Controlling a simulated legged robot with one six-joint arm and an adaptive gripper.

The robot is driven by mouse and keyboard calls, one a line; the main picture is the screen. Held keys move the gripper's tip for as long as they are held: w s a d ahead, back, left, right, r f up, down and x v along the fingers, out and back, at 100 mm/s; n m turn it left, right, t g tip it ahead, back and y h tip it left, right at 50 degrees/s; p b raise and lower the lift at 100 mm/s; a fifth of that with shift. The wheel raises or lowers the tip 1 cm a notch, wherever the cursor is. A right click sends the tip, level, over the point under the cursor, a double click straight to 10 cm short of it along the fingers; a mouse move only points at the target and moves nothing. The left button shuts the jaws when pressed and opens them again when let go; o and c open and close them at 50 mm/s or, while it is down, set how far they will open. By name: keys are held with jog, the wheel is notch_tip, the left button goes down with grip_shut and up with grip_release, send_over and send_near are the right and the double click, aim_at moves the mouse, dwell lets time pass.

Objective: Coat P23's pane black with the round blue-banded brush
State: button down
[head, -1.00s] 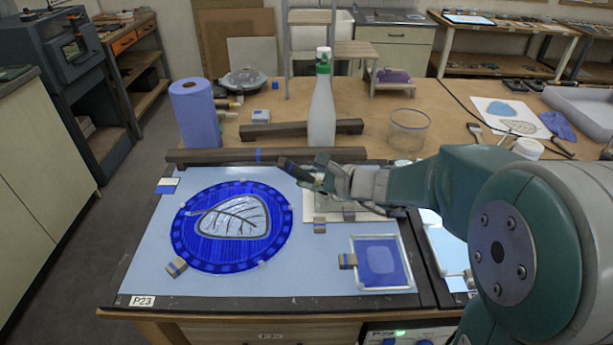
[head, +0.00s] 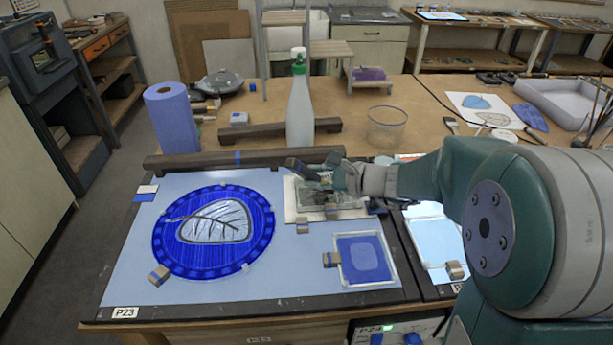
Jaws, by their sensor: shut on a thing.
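P23's round pane (head: 212,231) lies flat on the pale blue light table at left. It has a blue streaked ground, a dashed blue rim and a pale, dark-veined leaf in the middle. The P23 label (head: 124,313) is at the table's front left corner. My gripper (head: 318,178) is right of the pane, low over a glass slab on a white board (head: 292,208). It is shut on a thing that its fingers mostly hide. I cannot make out the brush's band or bristles, nor whether they touch the slab.
A small blue framed pane (head: 385,272) lies front right of the slab. A dark wooden bridge (head: 200,160) runs along the back of the light table. Behind it stand a blue paper roll (head: 172,120), a green-capped bottle (head: 300,115) and a clear beaker (head: 386,128).

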jog(key=shift+d, duration=3.2)
jog(key=shift+w+a+r, duration=0.1)
jog(key=shift+w+r, duration=0.1)
jog(key=shift+w, duration=0.6)
jog(key=shift+w+r, duration=0.25)
jog(key=shift+w, duration=0.6)
jog(key=shift+w+a+r, duration=0.1)
jog(key=shift+w+r, duration=0.1)
jog(key=shift+w, duration=0.6)
jog(key=shift+d, duration=0.1)
jog(key=shift+f, duration=0.1)
jog(key=shift+f, duration=0.3)
jog(key=shift+f, duration=0.25)
jog(key=a, duration=1.2)
jog(key=shift+a, duration=0.15)
